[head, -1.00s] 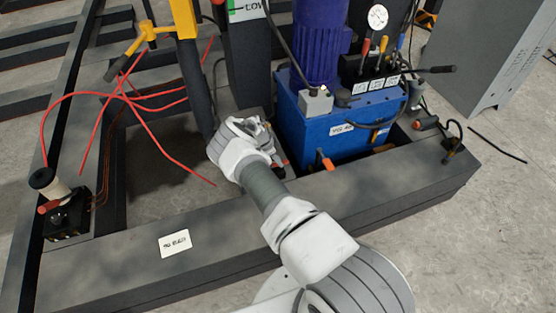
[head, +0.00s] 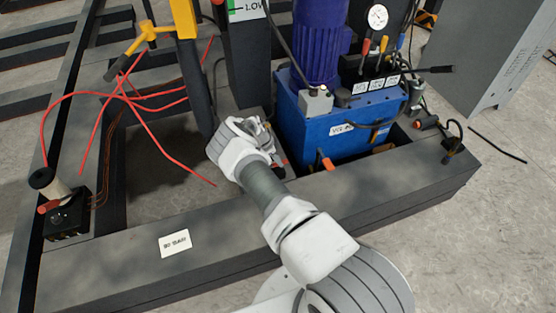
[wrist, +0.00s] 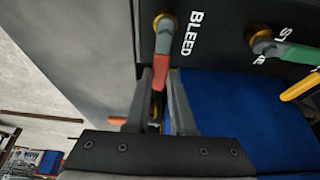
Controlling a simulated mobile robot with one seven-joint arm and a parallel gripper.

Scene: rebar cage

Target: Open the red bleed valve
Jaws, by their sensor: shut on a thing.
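The red bleed valve lever (wrist: 161,72) shows in the wrist view beside the white word BLEED on a dark panel. It has a brass pivot, a grey shank and a red grip, and it points down in the picture. My gripper (wrist: 160,76) is shut on the red grip, with one finger on each side. In the head view, my gripper is at the left side of the blue power unit (head: 322,130). My wrist hides most of it and the valve there.
A green-handled valve (wrist: 290,52) and a yellow lever (wrist: 300,87) are right of the bleed valve in the wrist view. Red hoses (head: 150,97) and a yellow handle (head: 135,45) lie left in the head view. A dark beam (head: 230,220) runs beneath my arm.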

